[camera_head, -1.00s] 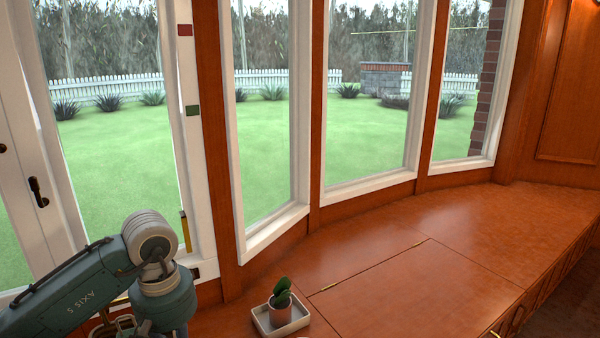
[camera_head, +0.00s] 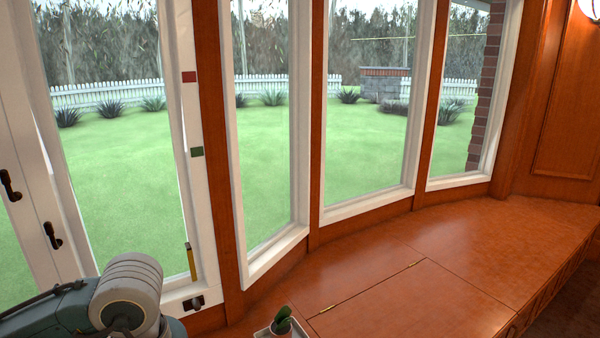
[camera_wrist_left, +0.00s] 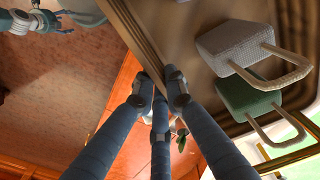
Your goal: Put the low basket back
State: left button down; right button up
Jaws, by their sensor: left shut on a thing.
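The low basket (camera_wrist_left: 141,32), tan with a brown rim, shows only in the left wrist view and fills its upper right, partly out of frame. My left gripper (camera_wrist_left: 160,92) is shut on its near rim. Inside lie a grey woven piece (camera_wrist_left: 232,44) and a green piece (camera_wrist_left: 246,98), each with a pale loop handle. In the head view only my left arm shows at the bottom left; the gripper and basket are out of frame. What seems to be my right gripper (camera_wrist_left: 14,18) shows at the upper left of the wrist view, its opening unclear.
A curved wooden window seat (camera_head: 440,245) runs along the windows, mostly clear, with a seam and small hinges in its top. A potted plant (camera_head: 282,322) on a white tray stands at its near end. The white window frame (camera_head: 180,300) is close to my left arm.

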pick_arm(q)
jog(key=shift+s+r, duration=0.35)
jog(key=shift+s, duration=0.05)
pick_arm(e)
jog(key=shift+s+d+f, duration=0.1)
jog(key=shift+s+d, duration=0.1)
jog(key=shift+s, duration=0.85)
